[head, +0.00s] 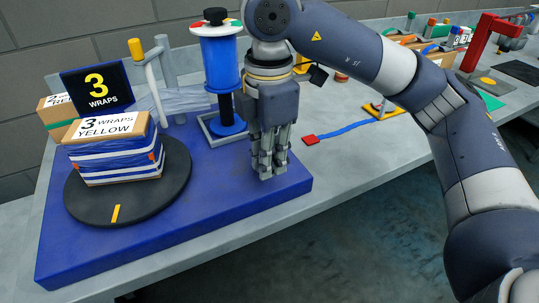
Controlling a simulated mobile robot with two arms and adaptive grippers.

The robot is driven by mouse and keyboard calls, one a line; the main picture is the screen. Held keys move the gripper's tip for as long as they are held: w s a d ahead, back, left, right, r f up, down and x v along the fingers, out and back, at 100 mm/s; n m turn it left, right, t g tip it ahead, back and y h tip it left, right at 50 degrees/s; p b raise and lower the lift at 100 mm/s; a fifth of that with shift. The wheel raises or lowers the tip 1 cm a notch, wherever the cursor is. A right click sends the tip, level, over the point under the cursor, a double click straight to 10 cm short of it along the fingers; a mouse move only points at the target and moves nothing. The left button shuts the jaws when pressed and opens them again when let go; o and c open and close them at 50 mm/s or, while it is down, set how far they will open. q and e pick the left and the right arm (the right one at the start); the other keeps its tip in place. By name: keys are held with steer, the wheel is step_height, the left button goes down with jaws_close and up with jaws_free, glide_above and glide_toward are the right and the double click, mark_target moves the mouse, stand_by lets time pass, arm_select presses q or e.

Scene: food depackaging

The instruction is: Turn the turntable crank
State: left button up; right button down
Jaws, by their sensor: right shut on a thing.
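A round black turntable (91,204) with a yellow mark sits on the left part of a blue base (200,225). A stack wrapped in blue and white film (122,160) stands on it, topped by a box with a "3 WRAPS YELLOW" label (106,126). My right gripper (267,174) points down low over the right end of the base. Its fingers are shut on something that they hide. No crank shows clearly, and I cannot tell whether that is what the fingers hold. My left gripper is out of view.
A blue film spool (219,62) stands just left of my right gripper. A yellow-handled white arm (153,75) and a black "3 WRAPS" sign (97,87) stand behind the stack. A blue strap (345,130) with a red end lies to the right on the grey table.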

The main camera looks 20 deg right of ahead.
steer(key=c, duration=1.5)
jaws_free()
steer(key=shift+c, duration=0.2)
step_height(320, 180, up, 12)
